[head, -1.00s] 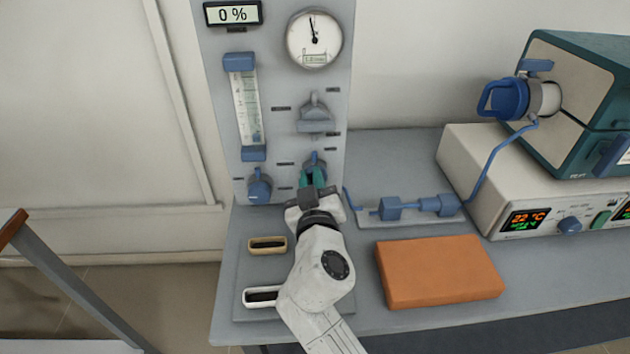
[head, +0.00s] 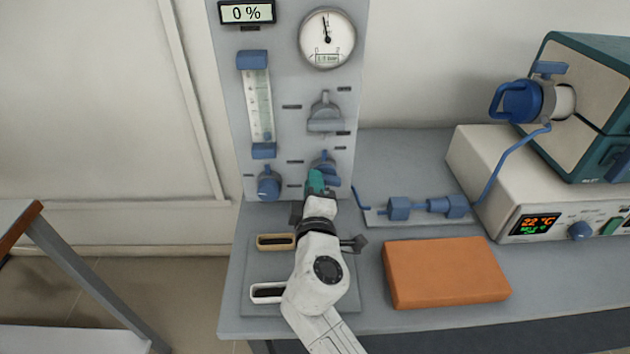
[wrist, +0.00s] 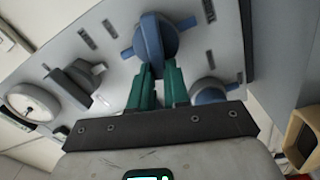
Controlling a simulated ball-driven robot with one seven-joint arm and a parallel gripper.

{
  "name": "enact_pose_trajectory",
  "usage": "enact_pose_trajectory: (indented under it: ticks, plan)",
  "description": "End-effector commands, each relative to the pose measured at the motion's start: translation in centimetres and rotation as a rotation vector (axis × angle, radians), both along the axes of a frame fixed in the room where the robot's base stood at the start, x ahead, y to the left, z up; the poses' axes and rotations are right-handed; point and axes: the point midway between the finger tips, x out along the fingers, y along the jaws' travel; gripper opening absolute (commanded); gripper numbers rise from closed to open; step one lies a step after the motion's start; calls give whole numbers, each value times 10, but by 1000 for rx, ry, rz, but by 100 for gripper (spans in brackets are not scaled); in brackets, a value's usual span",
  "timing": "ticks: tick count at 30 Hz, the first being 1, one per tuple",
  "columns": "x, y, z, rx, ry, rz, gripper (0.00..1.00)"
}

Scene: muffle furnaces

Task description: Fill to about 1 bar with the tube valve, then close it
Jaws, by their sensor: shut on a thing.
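A blue knob valve (head: 326,166) sits low on the grey upright panel, right of a second blue knob (head: 268,184). My gripper (head: 315,182) has green fingers shut on the right-hand blue knob; the fingers partly hide it. The wrist view shows the fingers (wrist: 157,78) on the knob's raised blue grip (wrist: 156,40). A round gauge (head: 327,38) is at the panel's top; its needle points almost straight up, slightly left. It also shows in the wrist view (wrist: 32,104).
A flow tube (head: 260,104), a 0 % display (head: 247,12) and a grey valve (head: 326,114) are on the panel. Blue tube fittings (head: 399,208) and an orange block (head: 447,272) lie to the right. A furnace (head: 590,105) stands at far right. Two small trays (head: 262,242) are left of my arm.

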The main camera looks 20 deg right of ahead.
Motion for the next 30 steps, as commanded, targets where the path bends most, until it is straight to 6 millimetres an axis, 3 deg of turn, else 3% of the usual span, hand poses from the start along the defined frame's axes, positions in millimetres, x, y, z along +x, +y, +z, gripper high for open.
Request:
enact_pose_trajectory:
  ticks: [12, 30]
  plan:
    - [0, 2, -7, -226, 75, 2, 0]
    - [0, 3, -9, -279, 92, 4, 0]
